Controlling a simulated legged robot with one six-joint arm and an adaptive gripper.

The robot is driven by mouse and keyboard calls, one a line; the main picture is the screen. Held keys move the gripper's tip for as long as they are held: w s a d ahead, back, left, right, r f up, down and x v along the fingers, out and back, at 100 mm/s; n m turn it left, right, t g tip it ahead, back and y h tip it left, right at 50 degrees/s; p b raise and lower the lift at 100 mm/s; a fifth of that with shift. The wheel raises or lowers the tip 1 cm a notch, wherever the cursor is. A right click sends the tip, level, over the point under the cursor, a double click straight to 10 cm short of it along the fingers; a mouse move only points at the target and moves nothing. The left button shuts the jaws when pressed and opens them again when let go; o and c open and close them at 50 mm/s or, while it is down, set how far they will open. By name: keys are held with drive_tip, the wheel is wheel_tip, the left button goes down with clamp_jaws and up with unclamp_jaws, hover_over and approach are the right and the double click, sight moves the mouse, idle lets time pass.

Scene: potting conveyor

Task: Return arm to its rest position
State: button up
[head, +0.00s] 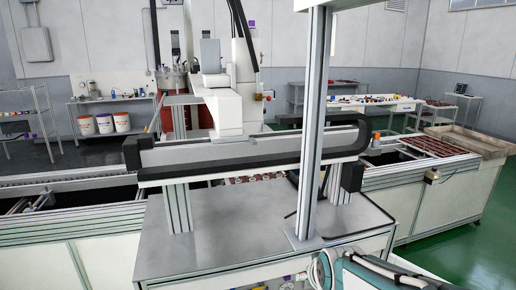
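What seems to be part of my arm (372,274), teal and grey with a pale hose looped at its left end, shows at the bottom right edge. It lies low in front of the metal machine table. Its end is cut off by the picture edge. My gripper is not in view, so its opening and anything it may hold are hidden.
A metal table (235,245) stands close in front, with a linear rail (230,157), a white machine head (228,105) and a tall aluminium post (314,120). A conveyor runs behind it left to right, with brown trays (433,146) at right. Green floor (470,245) is clear at right.

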drive_tip(key=s+d+r+g, duration=0.1)
drive_tip(key=s+r, duration=0.1)
drive_tip(key=s, duration=0.7)
drive_tip(key=s+d+r+g, duration=0.1)
drive_tip(key=s+d+r, duration=0.1)
drive_tip(key=s, duration=0.8)
drive_tip(key=shift+s+r+m+h, duration=0.2)
drive_tip(key=shift+r+m+h, duration=0.1)
